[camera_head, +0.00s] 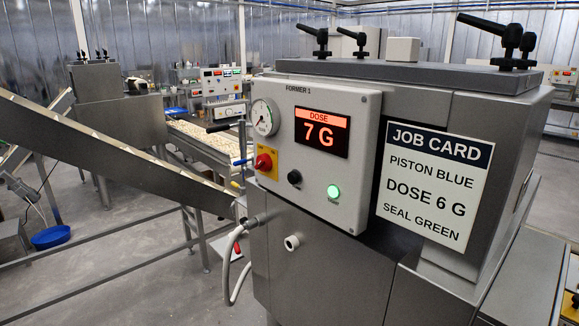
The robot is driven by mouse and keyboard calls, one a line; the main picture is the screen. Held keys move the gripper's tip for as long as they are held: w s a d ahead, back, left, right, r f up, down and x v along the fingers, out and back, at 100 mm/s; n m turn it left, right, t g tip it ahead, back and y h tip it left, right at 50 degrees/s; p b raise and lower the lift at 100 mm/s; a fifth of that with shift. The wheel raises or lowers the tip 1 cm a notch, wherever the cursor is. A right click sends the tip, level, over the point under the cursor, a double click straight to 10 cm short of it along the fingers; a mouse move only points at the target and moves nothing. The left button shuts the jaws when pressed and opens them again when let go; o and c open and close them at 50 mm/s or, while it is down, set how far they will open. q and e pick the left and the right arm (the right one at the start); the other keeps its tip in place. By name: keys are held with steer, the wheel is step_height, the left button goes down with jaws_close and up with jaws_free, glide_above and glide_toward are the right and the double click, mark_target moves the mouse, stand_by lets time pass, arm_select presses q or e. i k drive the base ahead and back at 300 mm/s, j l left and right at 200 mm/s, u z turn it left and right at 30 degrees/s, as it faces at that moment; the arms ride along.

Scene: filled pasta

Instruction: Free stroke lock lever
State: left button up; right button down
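The machine labelled FORMER 1 (420,290) fills the right half. Its panel (352,185) has a red display (321,133) reading DOSE 7 G, a round gauge (264,117), a red knob (264,162) on a yellow plate, a black knob (294,177) and a lit green button (333,192). No lever is labelled as the stroke lock. A thin blue-tipped handle (243,161) and a black bar (218,128) stick out left of the panel. Black clamp handles (482,22) sit on the top lid (400,72). Neither gripper shows.
A job card (434,186) on the machine reads PISTON BLUE, DOSE 6 G, SEAL GREEN. A sloping metal chute (110,150) crosses the left. A conveyor (205,143) with pale pieces lies behind. A white hose (233,265) loops beside the machine. A blue bowl (50,237) is on the floor.

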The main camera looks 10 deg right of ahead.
mark_target(236, 247)
steer(key=i+j+z, duration=0.2)
steer(key=i+z, duration=0.15)
steer(key=i+j+z, duration=0.7)
steer(key=i+j, duration=0.1)
